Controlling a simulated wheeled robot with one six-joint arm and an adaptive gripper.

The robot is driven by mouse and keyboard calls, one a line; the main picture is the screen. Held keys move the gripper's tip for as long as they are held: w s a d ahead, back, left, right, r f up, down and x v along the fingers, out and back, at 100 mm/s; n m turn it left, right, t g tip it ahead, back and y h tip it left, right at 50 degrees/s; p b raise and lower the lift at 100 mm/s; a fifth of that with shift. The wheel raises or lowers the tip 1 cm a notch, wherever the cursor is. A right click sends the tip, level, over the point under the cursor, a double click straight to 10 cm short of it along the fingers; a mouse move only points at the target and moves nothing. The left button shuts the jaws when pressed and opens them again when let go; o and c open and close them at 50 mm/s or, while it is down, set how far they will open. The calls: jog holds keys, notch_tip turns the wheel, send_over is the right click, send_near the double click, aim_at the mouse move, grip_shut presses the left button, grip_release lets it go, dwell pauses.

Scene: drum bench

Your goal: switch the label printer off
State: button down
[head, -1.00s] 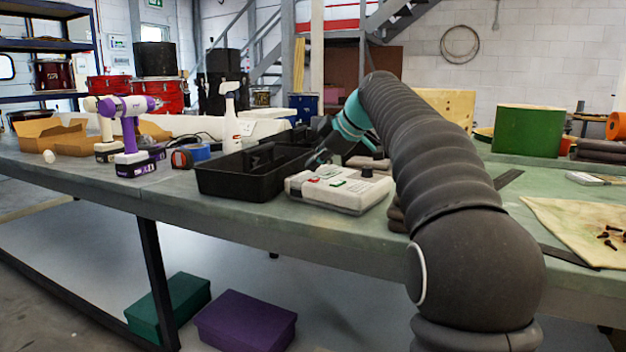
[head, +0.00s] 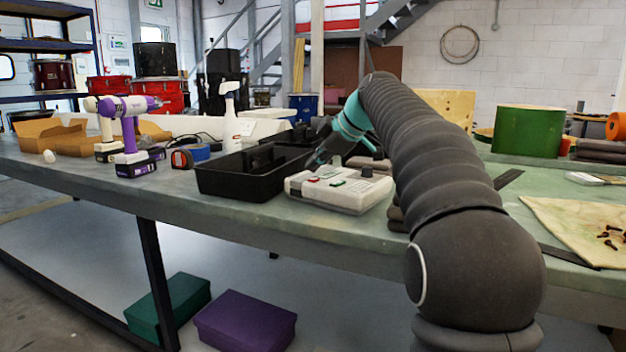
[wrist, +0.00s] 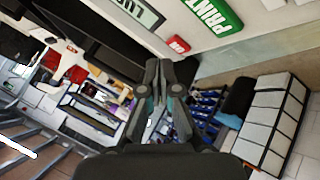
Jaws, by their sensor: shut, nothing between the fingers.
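The label printer (head: 345,196) is a pale, low box near the front edge of the bench. A green button, a red part and a dark knob show on its top. In the wrist view its green PRINT button (wrist: 212,14), a small red switch with white marking (wrist: 178,44) and part of a display (wrist: 142,12) show at the top. The switch's marking is too small to read surely. My gripper (head: 313,164) is shut and empty, above the printer's left part. In the wrist view the fingertips (wrist: 165,66) appear just below the red switch; contact cannot be told.
A black tray (head: 240,188) stands close to the printer's left. A tan cloth with dark bolts (head: 575,225) lies to the right.

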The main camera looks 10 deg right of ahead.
aim_at(315, 180)
jog(key=shift+f+b, duration=0.3)
jog(key=shift+f, duration=0.1)
jog(key=shift+f+b, duration=0.35)
jog(key=shift+f, duration=0.1)
dwell(0.6)
jog(key=shift+r, duration=0.2)
jog(key=shift+r+p, duration=0.75)
jog(key=shift+p, duration=0.05)
notch_tip(315, 180, up, 3)
jog(key=p, duration=0.3)
jog(key=shift+r, duration=0.15)
jog(key=shift+r+p, duration=0.35)
jog(key=shift+r, duration=1)
